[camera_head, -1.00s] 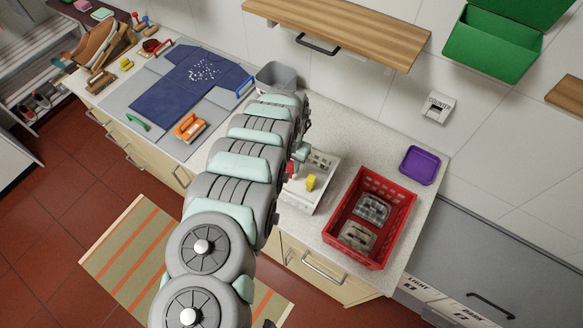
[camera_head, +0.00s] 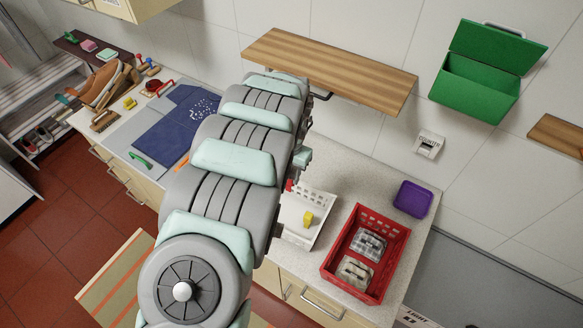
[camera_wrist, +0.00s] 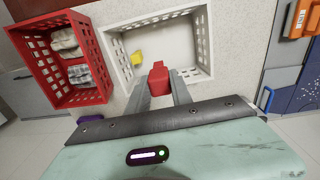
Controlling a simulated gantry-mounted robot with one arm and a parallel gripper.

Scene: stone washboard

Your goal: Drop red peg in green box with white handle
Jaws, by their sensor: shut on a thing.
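The red peg (camera_wrist: 158,78) is between the two fingers of my gripper (camera_wrist: 160,92) in the wrist view. My gripper is shut on it, above the white basket (camera_wrist: 122,60). In the head view my arm hides most of the gripper; a small red bit (camera_head: 289,186), likely the peg, shows beside the arm. The green box (camera_head: 478,88) is fixed on the wall at the upper right, its lid (camera_head: 497,47) raised and its front open at the top. A white handle (camera_head: 505,30) shows on the lid's upper edge.
A yellow piece (camera_head: 308,218) lies in the white basket. A red crate (camera_head: 330,262) with two grey-brown items stands to its right, with a purple tray (camera_head: 413,199) behind it. A wooden shelf (camera_head: 330,65) juts from the wall left of the green box.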

